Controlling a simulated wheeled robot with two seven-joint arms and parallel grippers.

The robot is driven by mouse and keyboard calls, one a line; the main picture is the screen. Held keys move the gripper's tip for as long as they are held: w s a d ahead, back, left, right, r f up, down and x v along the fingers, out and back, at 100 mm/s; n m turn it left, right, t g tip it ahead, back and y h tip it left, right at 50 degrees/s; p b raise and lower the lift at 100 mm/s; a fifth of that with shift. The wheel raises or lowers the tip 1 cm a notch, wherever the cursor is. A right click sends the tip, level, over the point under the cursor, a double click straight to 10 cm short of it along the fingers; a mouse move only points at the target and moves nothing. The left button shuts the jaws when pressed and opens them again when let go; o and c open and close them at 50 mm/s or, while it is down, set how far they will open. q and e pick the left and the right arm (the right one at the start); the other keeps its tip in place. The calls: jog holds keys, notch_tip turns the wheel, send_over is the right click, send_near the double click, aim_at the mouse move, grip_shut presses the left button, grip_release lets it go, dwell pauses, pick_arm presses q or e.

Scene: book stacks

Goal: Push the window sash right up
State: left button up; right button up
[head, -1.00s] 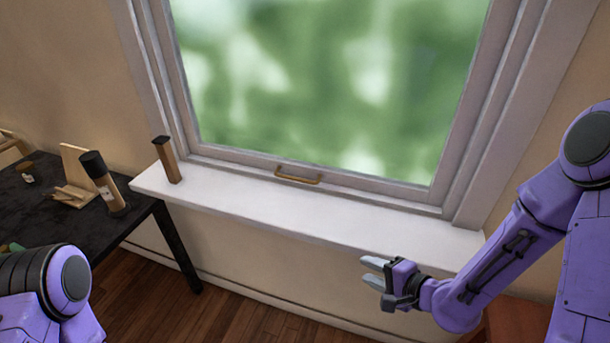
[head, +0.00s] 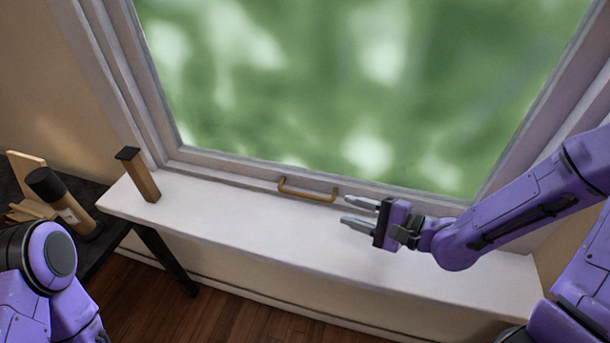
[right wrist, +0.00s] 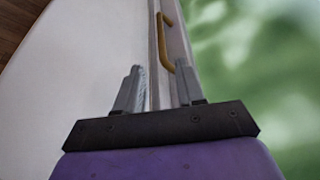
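The window sash (head: 235,166) has a pale frame around blurred green glass, and its bottom rail is down at the white sill. A brass handle (head: 308,196) is fixed on the bottom rail; it also shows in the right wrist view (right wrist: 168,48), beyond the fingertips. My right gripper (head: 352,212) is open and empty over the sill, just right of the handle and apart from it. Its two grey fingers also show in the right wrist view (right wrist: 158,84). Of my left arm only a purple part shows at the lower left; its gripper is out of view.
The white sill (head: 230,230) runs under the window. A wooden post with a dark top (head: 140,177) stands on its left end. A black table (head: 95,255) at the left holds a dark-capped bottle (head: 62,202) and wooden pieces (head: 27,172).

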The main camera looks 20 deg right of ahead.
aim_at(321, 199)
jog(key=shift+w, duration=0.45)
jog(key=b+x, duration=0.1)
jog(key=x, duration=0.8)
jog(key=shift+s+a, duration=0.1)
jog(key=shift+w+a, duration=0.25)
jog(key=shift+a, duration=0.05)
grip_shut()
